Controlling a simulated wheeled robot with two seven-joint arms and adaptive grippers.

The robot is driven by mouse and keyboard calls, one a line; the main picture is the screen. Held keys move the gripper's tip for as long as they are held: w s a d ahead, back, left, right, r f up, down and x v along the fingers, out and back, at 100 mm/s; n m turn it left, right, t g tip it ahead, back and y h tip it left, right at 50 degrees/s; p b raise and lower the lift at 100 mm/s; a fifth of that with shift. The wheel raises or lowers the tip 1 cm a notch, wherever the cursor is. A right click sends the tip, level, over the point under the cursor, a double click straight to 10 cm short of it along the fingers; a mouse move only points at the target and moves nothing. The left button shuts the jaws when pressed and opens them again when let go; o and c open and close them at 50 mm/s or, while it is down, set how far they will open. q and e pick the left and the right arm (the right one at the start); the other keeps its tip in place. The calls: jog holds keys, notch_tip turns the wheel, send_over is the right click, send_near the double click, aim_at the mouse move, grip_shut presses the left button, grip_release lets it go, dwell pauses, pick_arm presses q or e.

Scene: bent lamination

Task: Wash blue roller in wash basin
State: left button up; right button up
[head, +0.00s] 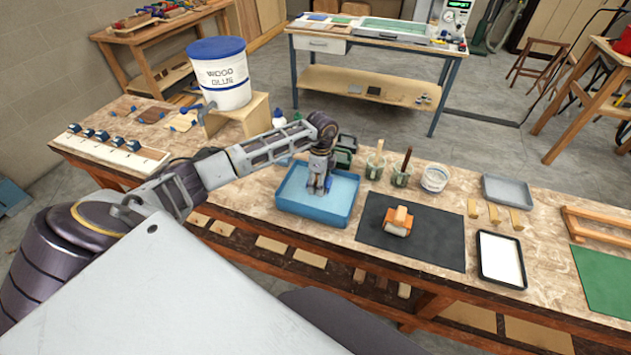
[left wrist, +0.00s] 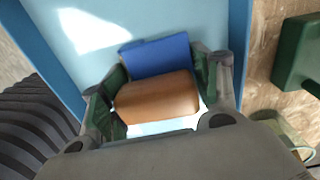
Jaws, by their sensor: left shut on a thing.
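The blue wash basin (head: 308,210) stands on the bench with light blue water in it. My left gripper (head: 320,188) points down into the basin. In the left wrist view my left gripper (left wrist: 160,92) is shut on the wooden handle (left wrist: 157,99) of the blue roller. The roller's blue part (left wrist: 160,55) shows just beyond the handle, over the water. In the head view the gripper mostly hides the roller. How deep it sits in the water cannot be told. My right gripper is not in view.
A dark mat (head: 440,238) right of the basin bears another wood-handled roller (head: 398,221). Cups with sticks (head: 376,166), a white-filled tray (head: 501,259) and a grey tray (head: 508,190) stand further right. A wood glue bucket (head: 222,80) is behind my left arm.

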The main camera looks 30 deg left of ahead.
aim_at(329, 184)
pick_arm(q)
jog(key=shift+w+d, duration=0.25)
jog(key=shift+d, duration=0.6)
jog(key=shift+w+d, duration=0.2)
jog(key=shift+d, duration=0.65)
jog(key=shift+a, duration=0.15)
jog(key=shift+s+a+p, duration=0.2)
jog(key=shift+s+a, duration=0.05)
jog(key=shift+a, duration=0.7)
jog(key=shift+s+a+p, duration=0.25)
jog(key=shift+a, duration=0.65)
jog(key=shift+s+a+p, duration=0.2)
jog(key=shift+s+a, duration=0.05)
jog(key=shift+a, duration=0.7)
jog(key=shift+d, duration=0.2)
jog(key=shift+w+d, duration=0.25)
jog(key=shift+d, duration=0.65)
jog(key=shift+w+d, duration=0.25)
jog(key=shift+d, duration=0.7)
jog(key=shift+w+d, duration=0.25)
jog(key=shift+d, duration=0.65)
jog(key=shift+r+p, duration=0.1)
jog(key=shift+p, duration=0.25)
